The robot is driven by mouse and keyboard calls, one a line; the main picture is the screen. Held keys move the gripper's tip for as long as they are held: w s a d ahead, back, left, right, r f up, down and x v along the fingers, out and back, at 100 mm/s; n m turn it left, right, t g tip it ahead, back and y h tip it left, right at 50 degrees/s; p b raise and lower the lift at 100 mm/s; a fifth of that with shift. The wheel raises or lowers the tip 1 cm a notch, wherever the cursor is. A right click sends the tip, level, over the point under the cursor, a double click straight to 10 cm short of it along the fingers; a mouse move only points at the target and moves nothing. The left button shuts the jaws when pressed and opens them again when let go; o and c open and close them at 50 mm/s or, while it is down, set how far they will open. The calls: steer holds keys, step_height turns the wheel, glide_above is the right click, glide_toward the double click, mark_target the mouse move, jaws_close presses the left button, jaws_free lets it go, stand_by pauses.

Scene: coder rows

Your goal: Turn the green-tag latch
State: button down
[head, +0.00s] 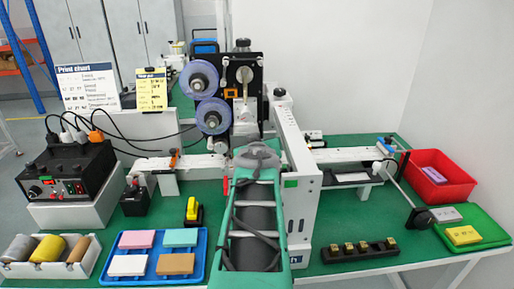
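A small green square tag (291,183) shows on the white upright housing (303,215) in the middle of the bench, just right of my arm. I cannot make out a latch handle beside it or which way one is turned. My green and grey arm stands in front of the coder machine (243,75) and hides part of it. The fingers of my gripper do not show. An orange tag (232,93) is on the machine's dark plate, near two purple-blue reels.
A black control box (70,170) with cables stands at left. A blue tray (153,257) of coloured blocks and a yellow-and-black device (192,210) are left of my arm. Right are a black strip with brass pieces (360,250), a red bin (430,178) and a green tray (478,217).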

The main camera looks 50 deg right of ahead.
steer(key=shift+r, duration=0.1)
steer(key=c, duration=1.3)
jaws_free()
steer(key=shift+o, duration=0.2)
